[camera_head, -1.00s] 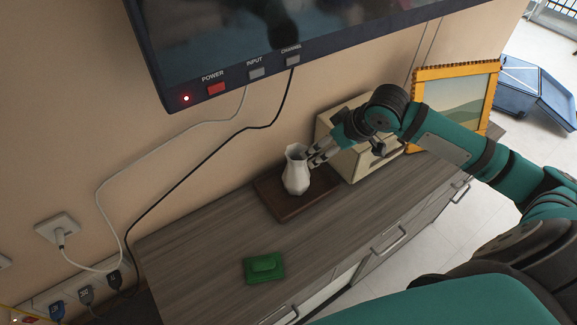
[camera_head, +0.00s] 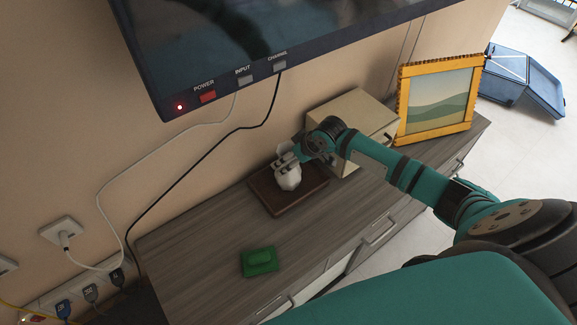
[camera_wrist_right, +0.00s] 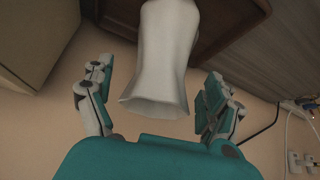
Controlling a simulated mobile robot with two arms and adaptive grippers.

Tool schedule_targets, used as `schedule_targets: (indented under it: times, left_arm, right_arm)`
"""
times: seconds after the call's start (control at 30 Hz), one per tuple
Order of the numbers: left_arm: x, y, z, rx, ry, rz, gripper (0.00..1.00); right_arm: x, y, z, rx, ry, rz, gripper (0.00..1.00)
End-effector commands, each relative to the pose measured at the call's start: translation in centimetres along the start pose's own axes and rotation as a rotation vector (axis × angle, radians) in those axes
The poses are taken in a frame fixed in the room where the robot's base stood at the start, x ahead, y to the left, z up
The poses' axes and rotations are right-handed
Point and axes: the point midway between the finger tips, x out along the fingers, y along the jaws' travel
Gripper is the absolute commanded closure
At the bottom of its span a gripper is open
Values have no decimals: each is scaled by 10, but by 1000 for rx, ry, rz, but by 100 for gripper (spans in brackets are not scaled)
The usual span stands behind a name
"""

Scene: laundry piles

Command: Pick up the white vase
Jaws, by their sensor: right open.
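The white vase (camera_head: 289,180) stands upright on a dark brown wooden tray (camera_head: 268,197) on the grey wooden cabinet. My right gripper (camera_head: 286,160) is at the vase's upper part and hides some of it in the head view. In the right wrist view, the vase (camera_wrist_right: 163,55) lies between the two open fingers of my right gripper (camera_wrist_right: 155,97), its mouth towards the palm. Gaps show between the vase and both fingers. My left gripper is not in view.
A beige box (camera_head: 352,115) stands right behind the tray, close to my right arm. A yellow-framed picture (camera_head: 437,100) stands further right. A green soap-like object (camera_head: 259,261) lies at the front left of the cabinet. A television (camera_head: 270,45) hangs above.

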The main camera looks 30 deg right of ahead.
Motion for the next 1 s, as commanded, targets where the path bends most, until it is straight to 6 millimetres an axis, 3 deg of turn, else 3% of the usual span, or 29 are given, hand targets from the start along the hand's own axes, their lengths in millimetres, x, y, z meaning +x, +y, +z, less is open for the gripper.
schedule_targets:
  times: [0.2,0.47,1.0]
  left_arm:
    - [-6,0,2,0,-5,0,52]
    - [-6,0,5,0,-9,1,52]
    - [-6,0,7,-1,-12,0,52]
  right_arm:
    - [22,0,-1,0,1,-1,12]
    - [24,0,0,-1,0,0,12]
    - [24,0,0,0,0,0,82]
